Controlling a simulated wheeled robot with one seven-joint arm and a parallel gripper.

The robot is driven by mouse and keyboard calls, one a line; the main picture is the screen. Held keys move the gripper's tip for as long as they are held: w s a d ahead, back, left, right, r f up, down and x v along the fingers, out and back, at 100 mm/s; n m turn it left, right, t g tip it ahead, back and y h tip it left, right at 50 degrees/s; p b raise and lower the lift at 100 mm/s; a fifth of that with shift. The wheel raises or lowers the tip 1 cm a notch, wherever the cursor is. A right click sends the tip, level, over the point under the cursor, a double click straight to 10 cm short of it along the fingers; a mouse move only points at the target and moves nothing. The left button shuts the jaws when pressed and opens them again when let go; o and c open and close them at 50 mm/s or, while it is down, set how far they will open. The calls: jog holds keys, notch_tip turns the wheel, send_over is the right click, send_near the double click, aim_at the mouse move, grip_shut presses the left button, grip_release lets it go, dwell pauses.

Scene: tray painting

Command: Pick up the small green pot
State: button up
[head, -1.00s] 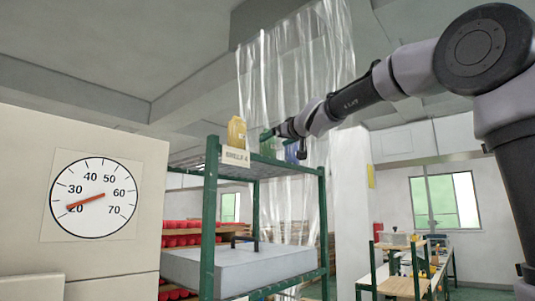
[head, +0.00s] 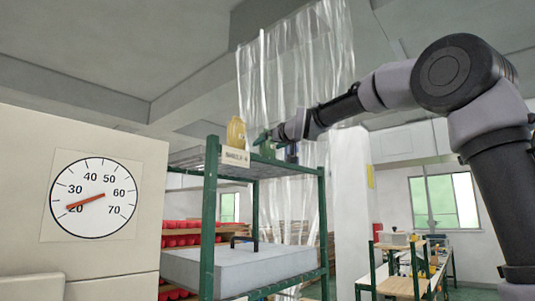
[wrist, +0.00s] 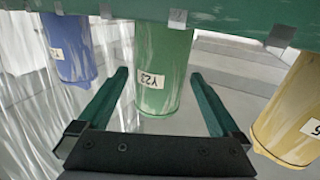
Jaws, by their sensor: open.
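The small green pot (wrist: 165,65) has a white label and is in the middle of the wrist view. It stands on the upper shelf in the head view (head: 268,149), partly hidden by my gripper. My gripper (wrist: 158,77) is open, with one green finger to each side of the pot in the wrist picture. Gaps show between the fingers and the pot, and I cannot tell how far the fingers reach along it. In the head view my gripper (head: 262,137) is at the pot's upper part.
A yellow pot (wrist: 290,110) and a blue pot (wrist: 70,48) stand on either side of the green one. They share the green-framed shelf (head: 210,220). A clear plastic curtain (head: 300,70) hangs behind. A large dial (head: 95,197) is on the block at left.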

jog(key=shift+x, duration=1)
jog(key=c, duration=1)
jog(key=shift+o, duration=0.2)
jog(key=shift+r, duration=0.15)
